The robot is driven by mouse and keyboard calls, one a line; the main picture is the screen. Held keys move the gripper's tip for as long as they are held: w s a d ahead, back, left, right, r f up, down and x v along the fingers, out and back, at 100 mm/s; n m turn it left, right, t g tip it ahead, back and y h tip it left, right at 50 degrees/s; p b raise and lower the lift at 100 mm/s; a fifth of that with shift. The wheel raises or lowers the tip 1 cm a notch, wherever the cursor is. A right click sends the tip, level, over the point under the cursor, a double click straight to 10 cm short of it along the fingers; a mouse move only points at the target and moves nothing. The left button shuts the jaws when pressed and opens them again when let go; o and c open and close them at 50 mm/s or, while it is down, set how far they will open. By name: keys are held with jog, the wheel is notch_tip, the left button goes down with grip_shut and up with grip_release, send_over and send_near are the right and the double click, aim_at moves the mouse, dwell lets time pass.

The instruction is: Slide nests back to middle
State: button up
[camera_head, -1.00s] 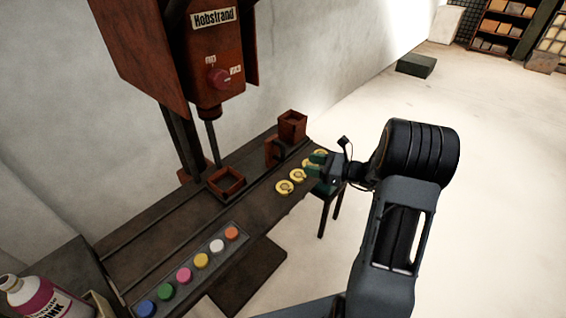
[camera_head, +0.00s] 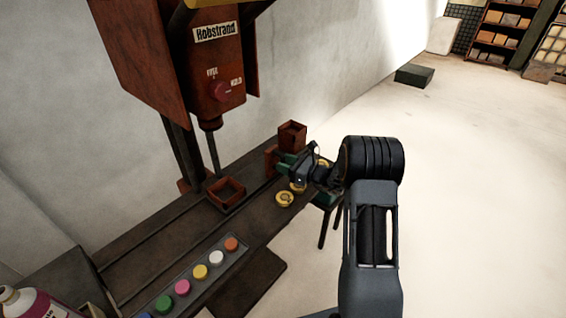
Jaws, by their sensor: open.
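A rust-red open square frame (camera_head: 226,192), which looks like a nest, sits on the dark bench rails below the press rod. A second rust-red open box (camera_head: 292,133) stands farther along, toward the bench's far right end. A rust-red upright piece (camera_head: 270,160) stands just in front of that box; whether they are joined is unclear. My gripper (camera_head: 284,163) is open, with its green fingertips close beside the upright piece. I cannot tell whether they touch it. The fingers and wrist hide part of the rail and bench there.
The rust-red press (camera_head: 212,85) marked Hobstrand hangs over the rails. Yellow discs (camera_head: 284,199) lie on the bench's front edge, partly under my wrist. A panel of coloured buttons (camera_head: 200,272) is nearer. A bottle (camera_head: 38,303) stands lower left.

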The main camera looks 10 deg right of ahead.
jog(key=shift+w+a, duration=0.4)
jog(key=shift+a, duration=0.05)
grip_shut()
dwell(0.4)
